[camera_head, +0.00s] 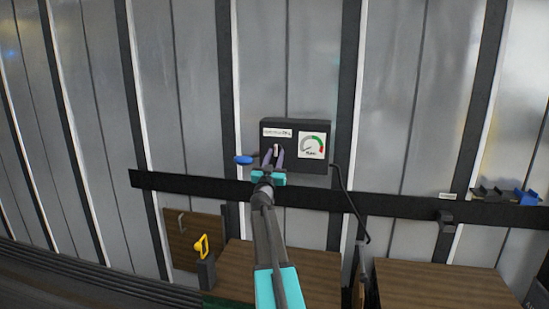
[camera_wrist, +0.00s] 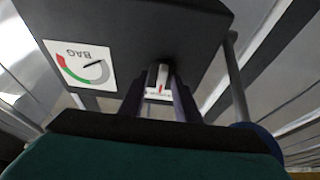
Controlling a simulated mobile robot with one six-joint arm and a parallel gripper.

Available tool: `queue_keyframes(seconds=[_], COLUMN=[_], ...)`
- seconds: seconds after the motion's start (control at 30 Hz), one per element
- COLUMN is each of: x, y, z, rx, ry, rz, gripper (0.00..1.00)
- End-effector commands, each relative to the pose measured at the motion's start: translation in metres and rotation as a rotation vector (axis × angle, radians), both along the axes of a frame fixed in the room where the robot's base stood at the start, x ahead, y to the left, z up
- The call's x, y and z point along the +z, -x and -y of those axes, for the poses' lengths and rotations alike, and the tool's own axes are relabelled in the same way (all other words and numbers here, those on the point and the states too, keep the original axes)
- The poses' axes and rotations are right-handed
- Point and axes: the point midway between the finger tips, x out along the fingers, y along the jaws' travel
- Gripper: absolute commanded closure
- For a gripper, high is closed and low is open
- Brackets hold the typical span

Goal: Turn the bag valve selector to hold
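A dark valve box (camera_head: 308,126) is mounted on the corrugated wall. Its white selector knob (camera_head: 276,149) is on the left part of its face, below a white label (camera_head: 278,132). The wrist view shows the knob (camera_wrist: 162,78) as white, with a red mark near it. My gripper (camera_head: 273,155) is at the box face, its two dark fingers apart, one on each side of the knob. In the wrist view my gripper (camera_wrist: 160,85) looks open; contact with the knob cannot be made out. The selector's position words are not readable.
A gauge (camera_head: 311,145) marked BAG is right of the knob; it also shows in the wrist view (camera_wrist: 80,65). A blue handle (camera_head: 243,160) sticks out left of the box. A black rail (camera_head: 190,184) runs below. A black hose (camera_head: 345,190) hangs at right. Wooden crates (camera_head: 430,285) stand below.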

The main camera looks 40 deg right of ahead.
Motion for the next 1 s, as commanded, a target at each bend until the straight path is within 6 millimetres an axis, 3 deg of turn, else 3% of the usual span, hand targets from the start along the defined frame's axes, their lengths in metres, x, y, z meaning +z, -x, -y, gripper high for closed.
queue_keyframes(seconds=[1.0], x=[-0.035], y=[0.045], z=[-0.070], rx=[0.001], ry=[0.000], rz=[0.000], gripper=[0.70])
